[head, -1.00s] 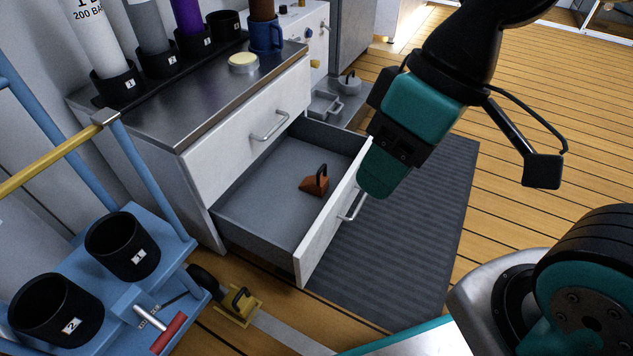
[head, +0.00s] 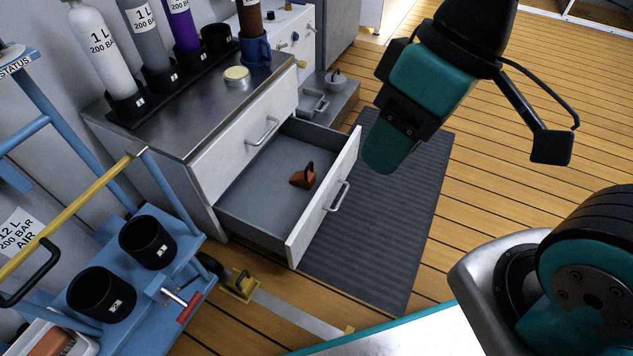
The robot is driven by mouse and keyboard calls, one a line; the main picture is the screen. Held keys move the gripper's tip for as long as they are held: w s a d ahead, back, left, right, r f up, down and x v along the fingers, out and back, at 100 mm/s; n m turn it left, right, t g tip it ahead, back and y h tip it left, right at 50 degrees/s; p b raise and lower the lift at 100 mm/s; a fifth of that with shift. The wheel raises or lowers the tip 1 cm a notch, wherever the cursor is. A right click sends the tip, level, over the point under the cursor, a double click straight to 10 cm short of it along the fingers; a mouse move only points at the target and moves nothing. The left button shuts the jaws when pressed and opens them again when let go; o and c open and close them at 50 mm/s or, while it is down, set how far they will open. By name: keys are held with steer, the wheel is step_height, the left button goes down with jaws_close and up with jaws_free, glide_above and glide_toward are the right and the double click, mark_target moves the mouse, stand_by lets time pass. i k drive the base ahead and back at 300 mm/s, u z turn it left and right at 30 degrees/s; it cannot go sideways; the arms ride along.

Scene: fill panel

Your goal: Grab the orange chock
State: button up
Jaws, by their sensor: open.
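The orange chock (head: 299,180) is a small orange-brown wedge with a black handle on top. It sits on the floor of the open grey drawer (head: 262,202), toward the drawer's front panel. My gripper (head: 383,160) is in the air to the right of the drawer front, apart from the chock, and looks empty. Its fingers are seen from the side, so the gap between them is hidden.
A blue cart (head: 196,245) with black cups stands at left. A yellow chock (head: 241,286) is on the floor. A dark mat (head: 385,240) lies right of the drawer.

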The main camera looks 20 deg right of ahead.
mark_target(306, 179)
steer(key=z, duration=0.5)
steer(key=k, duration=1.15)
steer(key=u, duration=0.15)
steer(key=i, duration=0.55)
steer(key=u, duration=0.75)
steer(key=i, duration=1.1)
steer(key=z, duration=0.3)
